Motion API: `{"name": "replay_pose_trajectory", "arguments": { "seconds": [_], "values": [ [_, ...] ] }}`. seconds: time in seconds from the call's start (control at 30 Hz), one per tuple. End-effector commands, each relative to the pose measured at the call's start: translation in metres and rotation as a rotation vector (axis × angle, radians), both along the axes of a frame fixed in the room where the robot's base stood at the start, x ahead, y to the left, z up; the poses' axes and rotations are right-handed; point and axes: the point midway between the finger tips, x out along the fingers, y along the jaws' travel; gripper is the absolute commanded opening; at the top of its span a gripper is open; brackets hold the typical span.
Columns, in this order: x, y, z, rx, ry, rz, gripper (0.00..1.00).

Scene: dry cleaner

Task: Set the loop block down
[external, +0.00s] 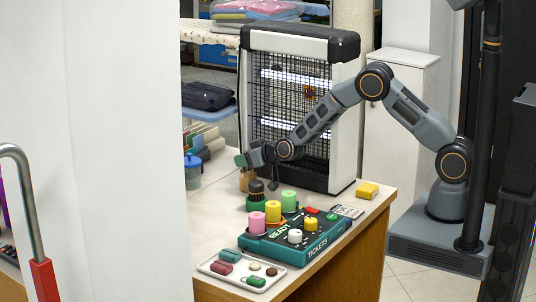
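My gripper (257,158) is at the end of my arm, which reaches left over the counter in front of the caged heater-like unit. It is small and dark here, and its fingers are hard to make out. A small dull green piece (240,160) shows right at its tip, above a tan jar-like thing (247,180). This piece may be the loop block, but I cannot tell for sure. I cannot tell whether the fingers are closed on it. It appears above the counter (213,218), not resting on it.
A teal ticket console (309,250) with coloured cylinders and a white tray (222,268) with small pieces stand at the front. A yellow block (367,190) lies near the right edge. The tall caged unit (345,120) stands behind my gripper. A blue-lidded jar (193,172) stands left.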

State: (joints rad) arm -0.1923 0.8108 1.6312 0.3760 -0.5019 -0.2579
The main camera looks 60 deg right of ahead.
Motion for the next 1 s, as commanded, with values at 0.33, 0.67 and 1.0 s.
{"name": "replay_pose_trajectory", "arguments": {
  "seconds": [0.33, 0.67, 1.0],
  "values": [
    [-0.014, 0.001, 0.010, 0.000, 0.000, 0.001, 0.36],
    [-0.073, 0.000, 0.034, 0.001, -0.002, 0.001, 0.36],
    [-0.107, 0.000, 0.048, 0.000, -0.002, 0.000, 0.36]
  ]
}}
